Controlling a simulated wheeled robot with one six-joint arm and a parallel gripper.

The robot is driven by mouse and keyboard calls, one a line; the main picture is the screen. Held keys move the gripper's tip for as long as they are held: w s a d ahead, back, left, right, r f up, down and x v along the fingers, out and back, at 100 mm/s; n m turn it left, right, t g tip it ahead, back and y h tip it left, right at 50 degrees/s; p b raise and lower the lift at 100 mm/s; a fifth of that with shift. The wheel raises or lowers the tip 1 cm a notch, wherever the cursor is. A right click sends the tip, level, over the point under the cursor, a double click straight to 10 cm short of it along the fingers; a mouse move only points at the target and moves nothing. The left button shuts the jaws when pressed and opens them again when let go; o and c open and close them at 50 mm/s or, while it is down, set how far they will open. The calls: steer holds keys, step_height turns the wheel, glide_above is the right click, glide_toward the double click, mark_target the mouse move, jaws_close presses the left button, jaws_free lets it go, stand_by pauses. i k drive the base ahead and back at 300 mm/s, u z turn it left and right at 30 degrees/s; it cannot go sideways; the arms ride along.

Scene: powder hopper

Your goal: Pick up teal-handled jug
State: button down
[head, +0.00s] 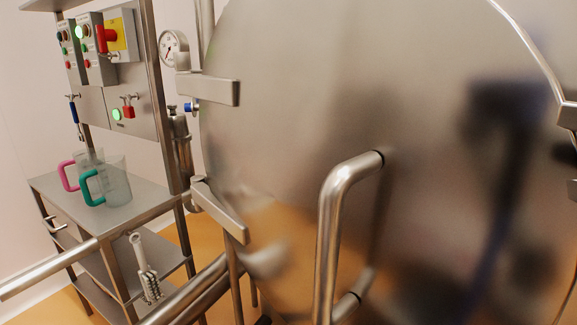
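The teal-handled jug (117,184) is a clear jug standing upright on the steel top shelf (150,200) at the left. Its teal handle (90,187) points left. A second clear jug with a pink handle (66,176) stands just behind it and is partly hidden by it. My gripper is not in this view.
A large steel vessel door with a bar handle (328,225) fills the middle and right. Steel pipes (60,266) cross low in front of the shelf. A brush (146,270) is on the lower shelf. A control panel (120,105) and a gauge (171,50) are above.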

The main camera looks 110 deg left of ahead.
mark_target(111, 172)
steer(key=z, duration=0.1)
steer(key=k, duration=0.7)
steer(key=u, duration=5)
steer(key=i, duration=1)
steer(key=u, duration=0.15)
